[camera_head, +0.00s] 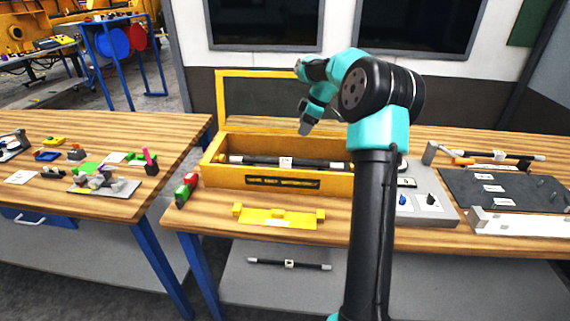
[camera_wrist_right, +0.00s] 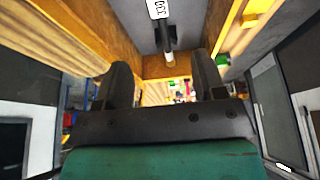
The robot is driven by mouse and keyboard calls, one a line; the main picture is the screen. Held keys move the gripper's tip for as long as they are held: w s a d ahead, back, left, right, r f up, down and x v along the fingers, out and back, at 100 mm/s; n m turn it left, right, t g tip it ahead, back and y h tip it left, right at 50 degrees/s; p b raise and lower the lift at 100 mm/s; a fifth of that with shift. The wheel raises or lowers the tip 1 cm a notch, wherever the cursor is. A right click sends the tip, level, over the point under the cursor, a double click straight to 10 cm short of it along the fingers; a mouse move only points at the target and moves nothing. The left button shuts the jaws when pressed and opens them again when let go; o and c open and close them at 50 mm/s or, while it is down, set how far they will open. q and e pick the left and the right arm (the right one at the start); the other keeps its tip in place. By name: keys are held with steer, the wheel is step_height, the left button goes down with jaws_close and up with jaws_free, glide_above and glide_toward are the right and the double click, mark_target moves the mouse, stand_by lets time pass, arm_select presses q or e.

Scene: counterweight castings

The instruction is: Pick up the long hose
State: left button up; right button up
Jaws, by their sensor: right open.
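A long black hose (camera_head: 308,163) with light end fittings and a white label lies inside the yellow-framed wooden box (camera_head: 225,180) on the table. In the right wrist view the hose (camera_wrist_right: 166,40) shows at the top, its pale end above the gap between my fingers. My right gripper (camera_head: 304,128) is above the box and apart from the hose; its two dark fingers stand open and empty in the right wrist view (camera_wrist_right: 162,85). My right arm hides part of the box's right side. My left gripper is not in view.
A shorter-looking black hose (camera_head: 288,264) lies on the lower grey shelf. Another dark rod or hose (camera_head: 510,155) lies at the back right. A yellow bracket (camera_head: 278,217) sits before the box, a grey switch panel (camera_head: 430,208) to its right. The box's raised walls surround the hose.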

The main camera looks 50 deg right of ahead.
glide_toward(286, 159)
steer(key=x, duration=0.5)
steer(key=shift+s+a, duration=0.2)
steer(key=shift+f, duration=0.1)
steer(key=shift+x, duration=2.65)
steer(key=shift+w+d, duration=0.15)
steer(key=c, duration=1)
